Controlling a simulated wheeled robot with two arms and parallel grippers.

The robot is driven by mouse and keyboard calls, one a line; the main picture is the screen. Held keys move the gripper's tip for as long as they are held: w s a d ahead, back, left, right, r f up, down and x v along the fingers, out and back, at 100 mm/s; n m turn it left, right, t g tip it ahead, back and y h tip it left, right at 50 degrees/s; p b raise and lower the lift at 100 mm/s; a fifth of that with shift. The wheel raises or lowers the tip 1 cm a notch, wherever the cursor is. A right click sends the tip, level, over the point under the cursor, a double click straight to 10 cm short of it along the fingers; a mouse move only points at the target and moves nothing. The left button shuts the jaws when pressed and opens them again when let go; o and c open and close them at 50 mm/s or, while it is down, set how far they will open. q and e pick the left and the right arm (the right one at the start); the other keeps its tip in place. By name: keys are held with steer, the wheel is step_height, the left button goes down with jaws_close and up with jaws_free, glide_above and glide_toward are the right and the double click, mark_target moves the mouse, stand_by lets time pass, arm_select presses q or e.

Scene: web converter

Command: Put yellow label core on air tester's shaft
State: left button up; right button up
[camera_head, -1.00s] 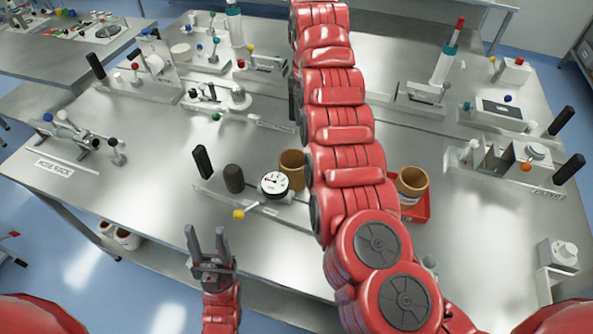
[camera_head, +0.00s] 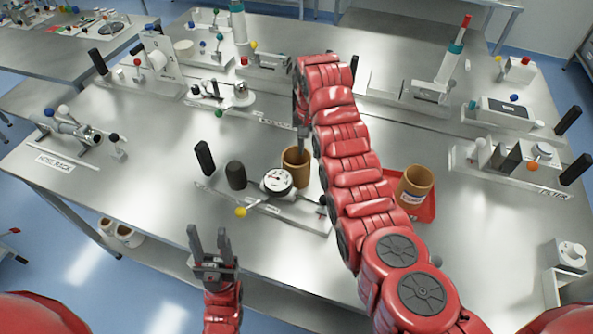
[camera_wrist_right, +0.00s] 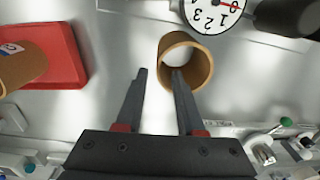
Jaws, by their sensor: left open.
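A brown core (camera_head: 296,172) stands upright just behind the round gauge; it also shows in the right wrist view (camera_wrist_right: 188,60), with no label visible. The air tester (camera_head: 278,213) has a dark rounded shaft (camera_head: 236,176), a white gauge (camera_head: 277,181) and a yellow knob. A second brown core (camera_head: 413,187), with a label of unclear colour, stands on a red tray (camera_head: 426,207). My right gripper (camera_wrist_right: 157,72) is open above the core behind the gauge, one finger over its rim, the other outside; contact cannot be told. My left gripper (camera_head: 209,240) is open and empty at the table's front edge.
A black upright handle (camera_head: 204,158) stands left of the shaft. Other fixtures line the table's back and sides, including a hose rack (camera_head: 70,130) at left. The table's left front is clear. My right arm covers part of the middle.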

mark_target(309, 157)
steer(key=shift+d+f+b, duration=0.15)
steer(key=shift+f+b, duration=0.4)
steer(key=shift+f, duration=0.25)
steer(key=shift+p, duration=1.15)
step_height(309, 157, down, 3)
steer(key=shift+w+r+p, duration=0.15)
steer(key=shift+p, duration=0.35)
steer(key=shift+f, duration=0.2)
jaws_close()
